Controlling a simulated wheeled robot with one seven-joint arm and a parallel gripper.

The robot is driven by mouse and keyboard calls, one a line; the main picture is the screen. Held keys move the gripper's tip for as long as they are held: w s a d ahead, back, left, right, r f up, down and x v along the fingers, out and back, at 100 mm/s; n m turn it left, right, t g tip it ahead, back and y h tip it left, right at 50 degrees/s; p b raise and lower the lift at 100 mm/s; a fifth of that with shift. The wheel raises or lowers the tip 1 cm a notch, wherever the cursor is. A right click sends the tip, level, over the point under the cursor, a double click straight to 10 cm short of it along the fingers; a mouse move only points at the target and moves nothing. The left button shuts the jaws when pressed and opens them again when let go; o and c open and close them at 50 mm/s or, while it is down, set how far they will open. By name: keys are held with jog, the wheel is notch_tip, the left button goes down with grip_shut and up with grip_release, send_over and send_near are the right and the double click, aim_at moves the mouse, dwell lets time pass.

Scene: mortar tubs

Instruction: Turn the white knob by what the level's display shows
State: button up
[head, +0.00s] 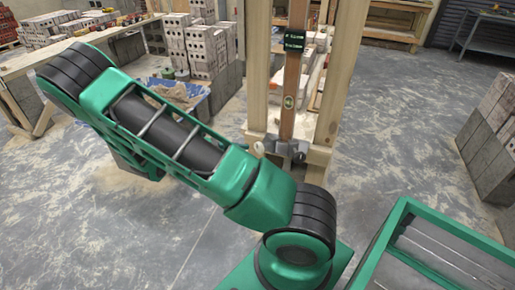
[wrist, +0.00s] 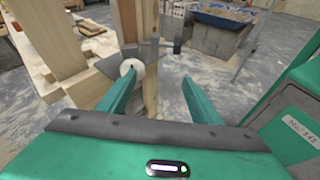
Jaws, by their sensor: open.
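The white knob (head: 258,149) sits low on the left side of a grey metal bracket (head: 285,149) at the foot of the post. The level (head: 297,75) stands upright between timber posts. Its small dark display (head: 293,40) carries green characters too small to read. In the wrist view my gripper (wrist: 161,80) is open, with nothing between its fingers. The white knob (wrist: 131,68) shows there at the left fingertip, which partly overlaps it; I cannot tell whether they touch. In the head view my gripper is not visible.
Timber posts (head: 345,70) flank the level. Stacked blocks (head: 200,50) stand behind left, and more blocks (head: 490,140) at the right edge. A workbench (head: 480,38) stands at the back right. The dusty concrete floor (head: 400,110) is clear between the posts and the right-hand blocks.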

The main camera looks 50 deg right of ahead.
aim_at(257, 148)
jog(key=w+f+n+t+h, duration=0.3)
jog(key=w+n+h, duration=0.1)
jog(key=n+h, duration=0.15)
jog(key=shift+n+y, duration=0.25)
jog(key=shift+y, duration=0.1)
jog(key=x, duration=1)
jog(key=shift+s+f, duration=0.2)
jog(key=c, duration=1.1)
jog(key=shift+o, duration=0.2)
jog(key=shift+w, duration=0.1)
